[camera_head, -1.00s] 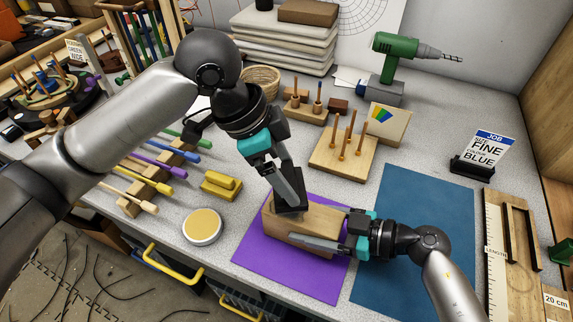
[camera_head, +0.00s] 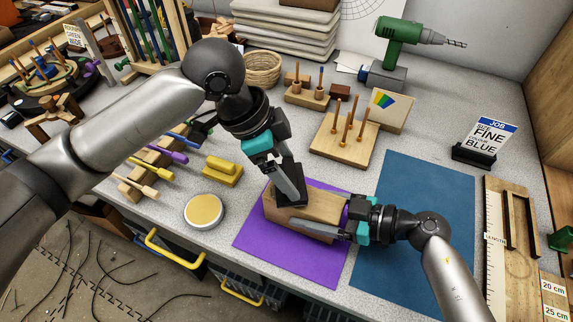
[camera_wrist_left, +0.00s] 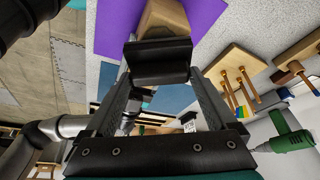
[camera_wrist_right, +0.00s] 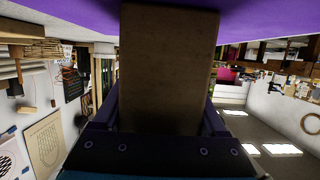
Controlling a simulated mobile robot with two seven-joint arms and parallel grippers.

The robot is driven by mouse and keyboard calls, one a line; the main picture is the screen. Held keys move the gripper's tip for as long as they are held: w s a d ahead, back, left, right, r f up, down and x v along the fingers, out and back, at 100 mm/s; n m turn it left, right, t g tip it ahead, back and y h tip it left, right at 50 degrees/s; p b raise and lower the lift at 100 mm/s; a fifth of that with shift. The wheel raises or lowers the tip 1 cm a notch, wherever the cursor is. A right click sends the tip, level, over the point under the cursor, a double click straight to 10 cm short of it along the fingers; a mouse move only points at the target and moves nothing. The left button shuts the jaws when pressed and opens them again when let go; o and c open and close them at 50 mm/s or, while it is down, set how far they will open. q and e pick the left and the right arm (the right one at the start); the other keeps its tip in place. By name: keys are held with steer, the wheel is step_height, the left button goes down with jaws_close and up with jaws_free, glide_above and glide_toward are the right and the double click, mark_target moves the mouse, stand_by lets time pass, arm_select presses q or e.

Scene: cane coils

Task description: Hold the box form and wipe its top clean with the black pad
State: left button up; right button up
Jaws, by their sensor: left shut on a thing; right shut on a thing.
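The wooden box form (camera_head: 318,205) lies on the purple mat (camera_head: 255,235). My right gripper (camera_head: 342,217) is shut on the box form's right end, with fingers along its sides. In the right wrist view the box form (camera_wrist_right: 168,70) fills the space between the fingers. My left gripper (camera_head: 290,185) is shut on the black pad (camera_head: 291,197), pointing down over the left part of the box form's top. The black pad (camera_wrist_left: 158,62) also shows between the fingers in the left wrist view. The pad appears to rest on the top; exact contact is hard to tell.
A blue mat (camera_head: 425,200) lies right of the purple one. A round tin (camera_head: 204,211) and a yellow block (camera_head: 222,171) stand to the left. A pegged wooden board (camera_head: 343,140) stands behind. A ruler board (camera_head: 513,250) and job sign (camera_head: 484,140) are at right.

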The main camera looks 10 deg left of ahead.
arm_select(q)
steer(key=shift+f, duration=0.75)
steer(key=shift+s+d+r, duration=0.1)
steer(key=shift+s+d, duration=0.05)
steer(key=shift+d, duration=0.35)
steer(key=shift+s+d+r, duration=0.1)
steer(key=shift+s+d, duration=0.05)
steer(key=shift+d, duration=0.3)
steer(key=shift+d+f, duration=0.1)
steer(key=shift+s+d+f, duration=0.15)
steer(key=shift+s+d, duration=0.15)
steer(key=shift+d, duration=0.5)
